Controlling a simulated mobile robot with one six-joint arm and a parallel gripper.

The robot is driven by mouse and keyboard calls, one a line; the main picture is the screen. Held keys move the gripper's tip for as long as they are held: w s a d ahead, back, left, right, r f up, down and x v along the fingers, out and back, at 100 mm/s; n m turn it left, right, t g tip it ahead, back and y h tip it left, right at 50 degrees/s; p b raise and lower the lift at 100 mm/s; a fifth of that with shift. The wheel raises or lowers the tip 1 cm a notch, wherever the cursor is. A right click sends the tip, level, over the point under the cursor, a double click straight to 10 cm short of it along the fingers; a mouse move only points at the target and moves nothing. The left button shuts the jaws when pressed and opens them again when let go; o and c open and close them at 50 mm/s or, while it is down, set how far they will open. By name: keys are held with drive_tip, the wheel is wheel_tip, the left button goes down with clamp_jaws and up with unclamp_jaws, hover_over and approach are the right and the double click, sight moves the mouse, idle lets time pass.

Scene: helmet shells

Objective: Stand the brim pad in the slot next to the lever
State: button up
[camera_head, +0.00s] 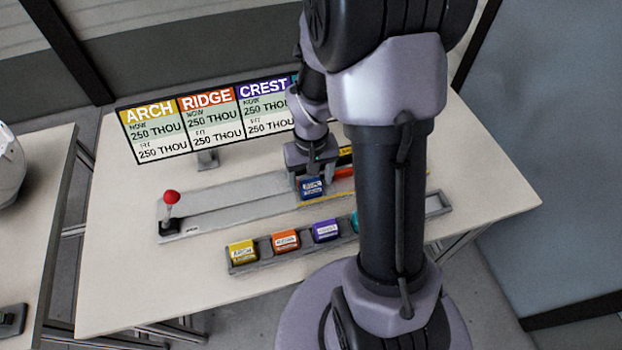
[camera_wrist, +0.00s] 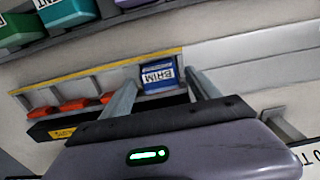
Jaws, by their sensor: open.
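The brim pad (camera_head: 311,187) is a small blue block with a white label, at the lever-side end of the row of slots on the long grey fixture (camera_head: 240,205). In the wrist view the pad (camera_wrist: 158,75) appears to stand in the end slot, beside a thin divider. My gripper (camera_head: 308,182) is right over it, open, with one finger on either side (camera_wrist: 160,92); whether they touch it I cannot tell. The lever (camera_head: 171,207) with a red knob is at the fixture's left end in the head view, and out of the wrist view.
A front rack (camera_head: 258,256) holds a yellow pad (camera_head: 242,251), an orange pad (camera_head: 285,241), a purple pad (camera_head: 326,230) and a teal one, partly hidden by my arm. Several orange pieces (camera_wrist: 73,106) occupy neighbouring slots. A sign board (camera_head: 210,122) stands behind the fixture.

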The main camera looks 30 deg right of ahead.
sight(311, 182)
wheel_tip(311, 182, up, 10)
drive_tip(key=r+p, duration=0.1)
drive_tip(key=p, duration=0.3)
drive_tip(key=s+a+r+t+y, duration=0.1)
drive_tip(key=s+a+r+t, duration=0.2)
drive_tip(key=s+a+r, duration=0.2)
drive_tip(key=s+a+r+m+t+y, duration=0.1)
drive_tip(key=s+a+r+t, duration=0.1)
drive_tip(key=s+a+r, duration=0.4)
drive_tip(key=a+r, duration=0.3)
drive_tip(key=r, duration=0.3)
drive_tip(key=shift+s+a+t, duration=0.2)
drive_tip(key=shift+a+t, duration=0.1)
drive_tip(key=shift+t, duration=0.1)
